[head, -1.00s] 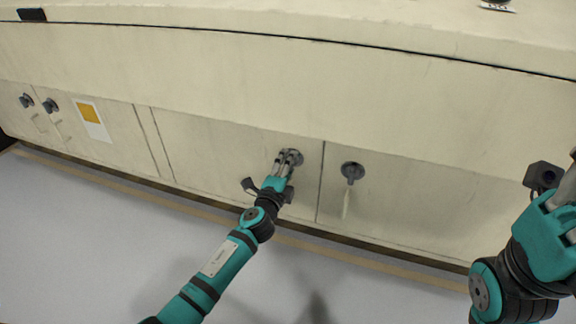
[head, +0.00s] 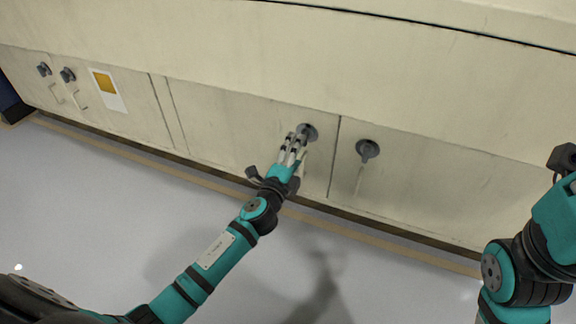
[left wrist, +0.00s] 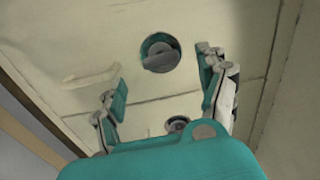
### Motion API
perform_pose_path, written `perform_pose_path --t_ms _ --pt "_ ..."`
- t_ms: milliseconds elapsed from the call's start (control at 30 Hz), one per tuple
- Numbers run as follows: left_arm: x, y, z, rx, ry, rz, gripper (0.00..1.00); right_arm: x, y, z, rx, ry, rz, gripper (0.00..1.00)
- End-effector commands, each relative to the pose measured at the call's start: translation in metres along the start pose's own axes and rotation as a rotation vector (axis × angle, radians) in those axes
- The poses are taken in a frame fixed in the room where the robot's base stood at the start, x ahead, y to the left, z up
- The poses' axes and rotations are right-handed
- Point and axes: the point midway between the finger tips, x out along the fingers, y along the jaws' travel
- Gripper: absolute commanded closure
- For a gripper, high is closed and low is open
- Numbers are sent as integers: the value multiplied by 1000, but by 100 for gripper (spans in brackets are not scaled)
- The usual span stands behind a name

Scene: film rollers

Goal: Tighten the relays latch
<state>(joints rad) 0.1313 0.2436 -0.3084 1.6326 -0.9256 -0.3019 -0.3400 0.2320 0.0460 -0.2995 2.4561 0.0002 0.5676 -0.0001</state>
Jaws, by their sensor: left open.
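A round grey latch (head: 309,132) sits on the cream cabinet door at the centre of the head view. It also shows in the left wrist view (left wrist: 159,52), as a dark disc with a grey raised grip across it. No relays label is readable, so I cannot tell whether this is that latch. My left gripper (head: 296,143) is at this latch in the head view, overlapping its lower left edge. In the left wrist view its fingers (left wrist: 162,72) are spread apart with nothing between them, and the latch is beyond them. My right gripper (head: 562,210) is cut off by the right edge.
A similar latch (head: 367,149) is on the neighbouring door to the right, above a pale handle (head: 359,180). Two more latches (head: 67,75) are at far left, beside a yellow-and-white label (head: 108,90). The grey floor (head: 400,285) in front is clear.

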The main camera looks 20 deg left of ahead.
Motion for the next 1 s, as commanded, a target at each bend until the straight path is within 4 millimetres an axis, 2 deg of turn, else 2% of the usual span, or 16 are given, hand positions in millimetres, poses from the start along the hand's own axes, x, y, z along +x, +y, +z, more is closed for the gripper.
perform_pose_path --t_ms 100,333,500,933,1000 --pt "-27 1 0 1 0 2 25 0 0 0 0 -1 1 100" --pt "-60 0 0 1 0 1 25 0 0 0 1 -1 1 100" --pt "-67 0 0 1 0 0 25 0 0 0 1 -1 1 100" --pt "-67 -1 0 0 1 -1 25 0 0 0 1 -1 2 100" --pt "-68 -5 -5 -18 17 -5 25 0 0 1 1 -5 3 100"
